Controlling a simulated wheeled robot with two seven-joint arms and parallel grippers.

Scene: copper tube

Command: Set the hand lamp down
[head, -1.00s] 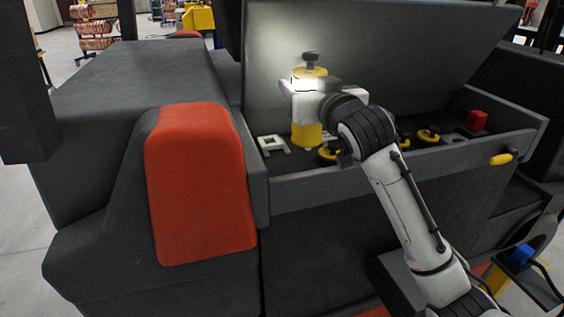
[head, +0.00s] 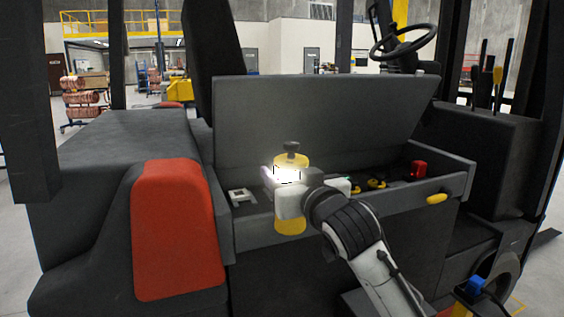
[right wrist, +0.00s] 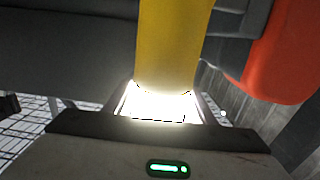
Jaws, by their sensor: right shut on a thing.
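The hand lamp (head: 291,222) is yellow with a dark knob on top and a brightly lit middle. My right gripper (head: 287,184) is shut around its lit middle and holds it upright in front of the open compartment of the dark vehicle. In the right wrist view, the yellow lamp body (right wrist: 173,42) rises from between the fingers of my right gripper (right wrist: 158,105), with strong glare there. The glare hides the exact finger contact. My left gripper is not in view.
The open compartment (head: 335,212) holds a white bracket (head: 241,196), yellow and black round parts (head: 376,183) and a red block (head: 418,168). Its raised lid (head: 320,115) stands behind. A red-orange panel (head: 178,230) is at left; a yellow handle (head: 437,198) is on the front wall.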

